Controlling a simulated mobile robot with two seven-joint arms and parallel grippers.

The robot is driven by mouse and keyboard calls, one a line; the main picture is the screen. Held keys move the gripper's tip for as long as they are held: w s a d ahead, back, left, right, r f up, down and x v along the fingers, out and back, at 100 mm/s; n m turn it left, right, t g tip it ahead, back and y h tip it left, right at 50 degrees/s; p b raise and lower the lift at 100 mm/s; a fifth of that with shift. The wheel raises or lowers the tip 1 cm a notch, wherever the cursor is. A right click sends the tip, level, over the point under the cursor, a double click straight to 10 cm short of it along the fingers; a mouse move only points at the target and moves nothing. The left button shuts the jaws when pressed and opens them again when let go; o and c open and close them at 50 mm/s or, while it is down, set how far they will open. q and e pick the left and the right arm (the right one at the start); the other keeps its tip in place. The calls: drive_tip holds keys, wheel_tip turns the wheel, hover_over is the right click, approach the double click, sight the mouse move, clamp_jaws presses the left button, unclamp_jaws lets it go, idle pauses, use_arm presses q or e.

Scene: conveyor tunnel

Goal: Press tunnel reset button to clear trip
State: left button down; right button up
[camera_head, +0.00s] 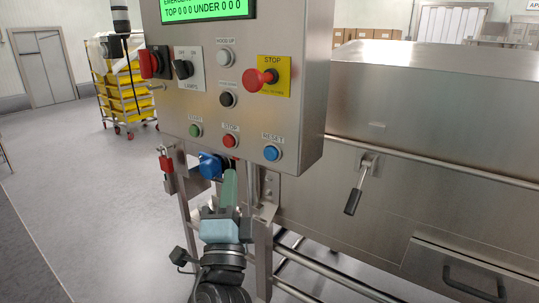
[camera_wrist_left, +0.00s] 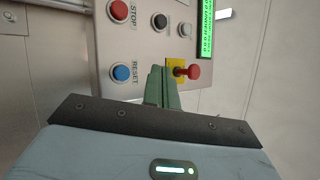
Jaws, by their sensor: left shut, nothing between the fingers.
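The blue RESET button (camera_head: 271,153) is at the lower right of the steel control panel (camera_head: 310,80), with its label above it. It also shows in the left wrist view (camera_wrist_left: 121,73), left of my fingers. My left gripper (camera_head: 229,174) is shut and empty, with its green fingers together and pointing up at the panel's lower edge. In the head view the fingertips are lower than RESET and to its left, below the red STOP button (camera_head: 230,141). In the wrist view the fingers (camera_wrist_left: 163,70) stand apart from RESET. My right gripper is not in view.
A red emergency stop knob (camera_head: 258,79) on a yellow plate and a green START button (camera_head: 195,130) are on the panel. A blue connector (camera_head: 209,165) and a red padlock (camera_head: 166,164) hang below it. The steel tunnel housing (camera_head: 430,100) with a lever (camera_head: 355,195) stands at the right.

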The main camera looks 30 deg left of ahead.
sight(271, 154)
use_arm(q)
drive_tip(key=w, duration=0.8)
drive_tip(key=shift+w+d+b, duration=0.3)
drive_tip(key=shift+d+b, duration=0.05)
drive_tip(key=shift+b, duration=0.1)
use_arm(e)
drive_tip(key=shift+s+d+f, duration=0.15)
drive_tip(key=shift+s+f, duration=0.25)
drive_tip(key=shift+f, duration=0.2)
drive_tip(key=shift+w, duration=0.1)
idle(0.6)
use_arm(q)
drive_tip(key=shift+w, duration=0.2)
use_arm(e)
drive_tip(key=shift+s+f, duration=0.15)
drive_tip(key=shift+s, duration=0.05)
use_arm(q)
drive_tip(key=shift+w, duration=0.25)
